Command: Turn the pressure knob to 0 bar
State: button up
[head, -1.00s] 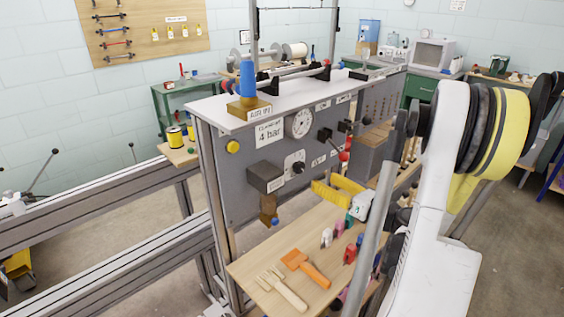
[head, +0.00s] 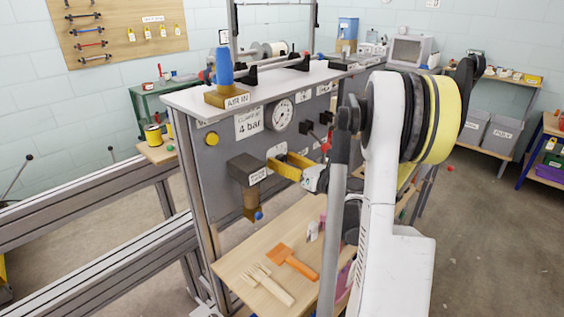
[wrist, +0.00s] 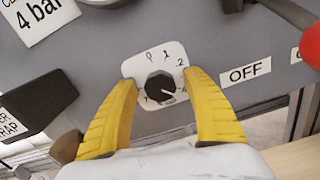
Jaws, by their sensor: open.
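The pressure knob (wrist: 160,87) is a black round knob on a white dial plate (wrist: 149,62) with numbers around it, set in the grey panel. Its light pointer line faces the lower right of the wrist view. My gripper (wrist: 157,82) has yellow fingers, open, one on each side of the dial plate, with the knob between them and a gap on both sides. In the head view my gripper (head: 283,165) is at the panel face and hides the knob. A "4 bar" sign (head: 248,124) is on the panel above.
A dark box (head: 246,170) juts from the panel left of my gripper. A round gauge (head: 279,115) is above. A red-knobbed lever (wrist: 311,46) is close on the right. A wooden shelf (head: 230,262) with brushes lies below.

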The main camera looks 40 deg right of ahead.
jog(key=c, duration=1.2)
jog(key=shift+n, duration=0.4)
jog(key=n, duration=0.4)
jog(key=shift+n, duration=0.4)
jog(key=n, duration=1.3)
jog(key=shift+n, duration=0.3)
jog(key=n, duration=0.3)
jog(key=shift+n, duration=0.3)
jog(key=shift+f+n, duration=0.1)
jog(key=shift+n, duration=2)
